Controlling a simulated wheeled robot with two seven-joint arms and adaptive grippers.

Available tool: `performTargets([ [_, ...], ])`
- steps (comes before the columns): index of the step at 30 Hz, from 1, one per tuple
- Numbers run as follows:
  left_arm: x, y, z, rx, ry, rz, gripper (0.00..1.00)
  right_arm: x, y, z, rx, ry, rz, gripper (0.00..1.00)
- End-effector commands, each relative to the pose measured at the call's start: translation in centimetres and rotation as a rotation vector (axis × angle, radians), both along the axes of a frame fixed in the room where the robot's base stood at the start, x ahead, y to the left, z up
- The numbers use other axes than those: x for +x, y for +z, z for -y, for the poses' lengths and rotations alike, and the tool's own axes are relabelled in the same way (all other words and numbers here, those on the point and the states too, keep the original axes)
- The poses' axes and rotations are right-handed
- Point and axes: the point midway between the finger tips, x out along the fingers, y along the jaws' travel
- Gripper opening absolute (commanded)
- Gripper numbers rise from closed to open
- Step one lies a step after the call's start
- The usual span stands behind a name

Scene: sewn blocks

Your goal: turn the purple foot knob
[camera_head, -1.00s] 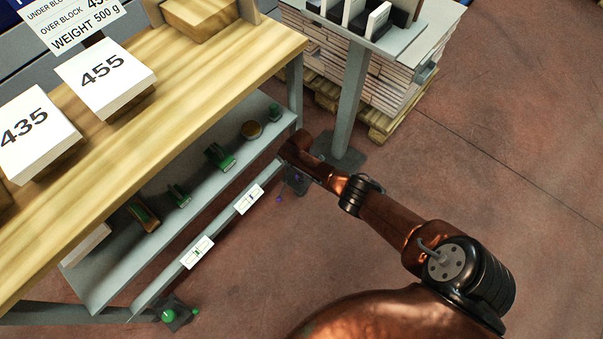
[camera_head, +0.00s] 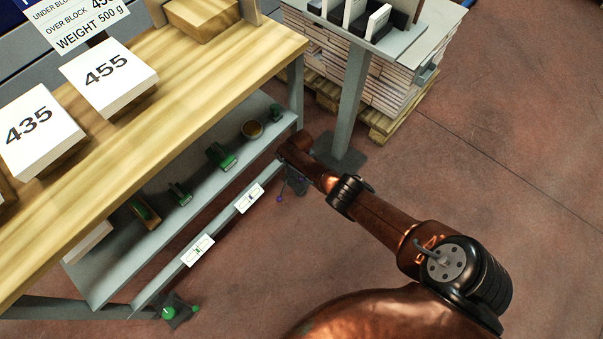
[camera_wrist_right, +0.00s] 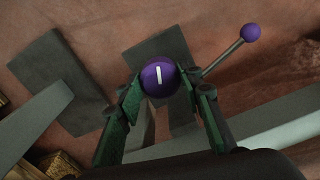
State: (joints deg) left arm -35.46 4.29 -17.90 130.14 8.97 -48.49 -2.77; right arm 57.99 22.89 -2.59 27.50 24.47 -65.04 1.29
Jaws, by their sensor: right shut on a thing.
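The purple foot knob (camera_wrist_right: 158,78) is a round ball with a white line on its face, seen end-on in the right wrist view. A thin grey rod runs from beside it to a small purple ball (camera_wrist_right: 249,32) at upper right. My right gripper (camera_wrist_right: 160,88) is shut on the knob, a green-padded finger on each side. In the head view my right arm reaches down to the rack's near right foot and hides the knob and fingers. The small purple ball (camera_head: 280,198) shows just left of the wrist. My left gripper is not in view.
A wooden-topped rack (camera_head: 200,100) stands at left, with a grey lower shelf (camera_head: 150,245) just left of my right arm. A green foot knob (camera_head: 168,313) is at its other near foot. A grey post (camera_head: 352,95) stands beyond my wrist. The floor at right is clear.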

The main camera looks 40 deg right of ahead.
Motion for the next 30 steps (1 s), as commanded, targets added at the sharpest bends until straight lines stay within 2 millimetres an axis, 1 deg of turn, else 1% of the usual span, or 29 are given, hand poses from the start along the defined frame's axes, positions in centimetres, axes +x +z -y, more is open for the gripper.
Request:
performTargets([
  [6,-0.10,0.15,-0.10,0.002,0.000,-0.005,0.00,0.09,0.00,-0.13,0.002,-0.183,0.002,0.10],
  [15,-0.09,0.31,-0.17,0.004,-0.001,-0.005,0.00,0.14,0.03,-0.09,0.001,-0.357,0.003,0.10],
  [21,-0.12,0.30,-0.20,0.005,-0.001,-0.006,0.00,0.14,0.04,-0.06,0.000,-0.413,0.003,0.10],
  [30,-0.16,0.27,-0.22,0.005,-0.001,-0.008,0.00,0.14,0.04,-0.03,0.000,-0.433,0.003,0.10],
])
